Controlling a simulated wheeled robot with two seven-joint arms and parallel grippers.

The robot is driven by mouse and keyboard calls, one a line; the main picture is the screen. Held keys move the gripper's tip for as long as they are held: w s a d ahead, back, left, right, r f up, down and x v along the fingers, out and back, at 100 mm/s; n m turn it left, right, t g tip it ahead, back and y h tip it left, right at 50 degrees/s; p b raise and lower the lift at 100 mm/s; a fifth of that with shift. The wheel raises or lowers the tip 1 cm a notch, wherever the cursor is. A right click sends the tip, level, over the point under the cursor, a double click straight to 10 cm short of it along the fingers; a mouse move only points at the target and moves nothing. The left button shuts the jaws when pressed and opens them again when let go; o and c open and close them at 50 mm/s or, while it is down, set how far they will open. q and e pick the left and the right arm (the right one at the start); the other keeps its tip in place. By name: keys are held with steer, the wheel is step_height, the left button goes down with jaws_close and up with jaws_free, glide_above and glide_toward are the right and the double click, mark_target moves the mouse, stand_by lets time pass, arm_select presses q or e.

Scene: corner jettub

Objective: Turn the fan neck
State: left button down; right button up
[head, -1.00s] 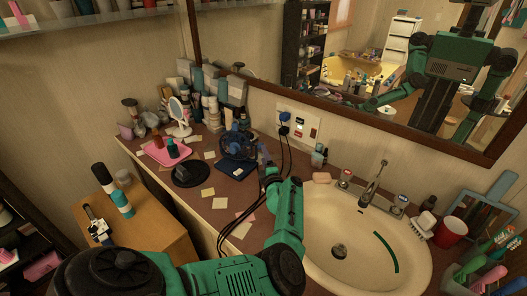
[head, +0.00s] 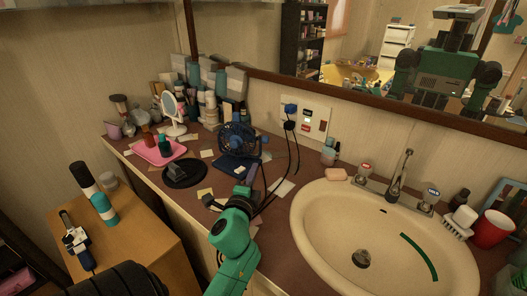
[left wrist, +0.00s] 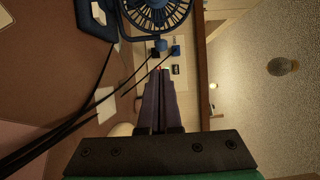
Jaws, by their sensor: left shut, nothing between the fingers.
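The dark blue fan (head: 238,138) stands on the counter near the wall, on a dark blue base (head: 236,165). In the left wrist view the round grille of the fan (left wrist: 160,10) is cut off by the top edge. My left gripper (head: 253,174) is at the right front of the fan, just apart from it. In the left wrist view its two dark fingers (left wrist: 158,84) are together with nothing between them. The fan's neck is hard to make out. My right gripper is not in view.
Black cords (head: 293,160) hang from the wall outlet (head: 306,117) just right of the gripper. The sink (head: 380,232) lies to the right. A pink tray (head: 158,151), a black round stand (head: 184,173) and several bottles stand left of the fan.

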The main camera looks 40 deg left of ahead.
mark_target(266, 143)
arm_select(q)
steer(key=x, duration=1.3)
steer(key=shift+a+p, duration=0.1)
steer(key=shift+p, duration=0.3)
steer(key=shift+w+b, duration=0.4)
steer(key=shift+w, duration=0.35)
steer(key=shift+s, duration=0.15)
